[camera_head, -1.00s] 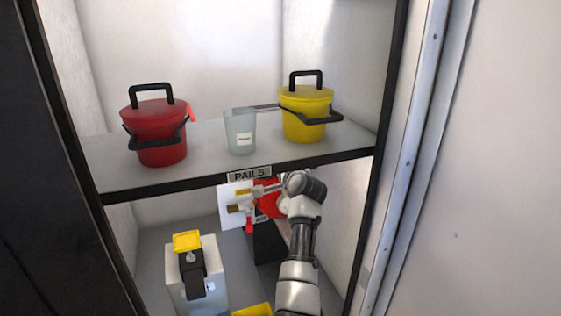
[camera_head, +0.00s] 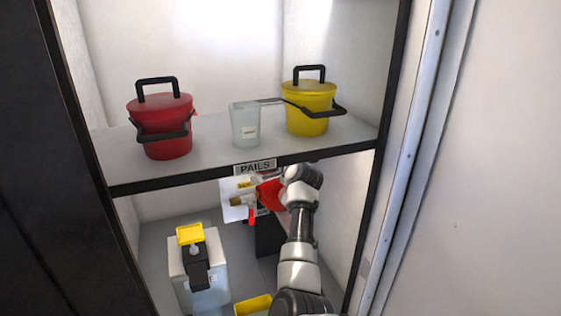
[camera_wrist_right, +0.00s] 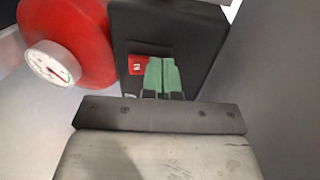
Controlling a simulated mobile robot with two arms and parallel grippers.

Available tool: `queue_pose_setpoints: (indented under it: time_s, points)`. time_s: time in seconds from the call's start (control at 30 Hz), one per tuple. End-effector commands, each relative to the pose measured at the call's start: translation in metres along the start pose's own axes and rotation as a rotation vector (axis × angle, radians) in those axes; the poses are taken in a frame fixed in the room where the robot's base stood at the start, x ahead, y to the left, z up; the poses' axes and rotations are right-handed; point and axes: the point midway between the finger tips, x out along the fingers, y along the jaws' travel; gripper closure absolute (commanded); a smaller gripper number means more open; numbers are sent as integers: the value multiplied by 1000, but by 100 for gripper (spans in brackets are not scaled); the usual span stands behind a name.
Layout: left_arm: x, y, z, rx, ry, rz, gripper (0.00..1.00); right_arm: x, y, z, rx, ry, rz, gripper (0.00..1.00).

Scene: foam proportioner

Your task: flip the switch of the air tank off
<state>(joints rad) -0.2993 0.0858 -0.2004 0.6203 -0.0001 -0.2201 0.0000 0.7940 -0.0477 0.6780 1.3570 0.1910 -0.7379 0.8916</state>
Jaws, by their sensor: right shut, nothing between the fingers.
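The air tank is red (camera_head: 271,194) and stands under the shelf, partly hidden by my right arm. In the right wrist view the red tank (camera_wrist_right: 88,32) with a round white gauge (camera_wrist_right: 52,64) is at the left. Beside it is a black box (camera_wrist_right: 195,45) bearing a small red switch with a white mark (camera_wrist_right: 138,65). My right gripper's green fingers (camera_wrist_right: 162,78) are shut and empty, just right of the red switch and over the black box's face. I cannot tell whether they touch it. My left gripper is not in view.
A shelf labelled PAILS (camera_head: 255,167) hangs above my right arm, holding a red pail (camera_head: 163,130), a clear jug (camera_head: 245,127) and a yellow pail (camera_head: 310,110). A white container with a yellow-topped black part (camera_head: 203,285) stands lower left. The cabinet's right wall is close to the arm.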

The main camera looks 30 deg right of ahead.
Motion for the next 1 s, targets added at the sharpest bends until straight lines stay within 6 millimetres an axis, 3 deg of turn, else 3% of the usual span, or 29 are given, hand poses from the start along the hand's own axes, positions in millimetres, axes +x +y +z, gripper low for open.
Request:
queue_pose_setpoints:
  time_s: [0.23, 0.7, 1.0]
  points:
    - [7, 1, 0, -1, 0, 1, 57, -20, 2, 1, -1, 1, -1, 100]
    - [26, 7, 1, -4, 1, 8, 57, -96, 1, 5, -4, 2, -1, 100]
    - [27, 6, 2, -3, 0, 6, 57, -109, 0, 6, -4, 1, 2, 100]
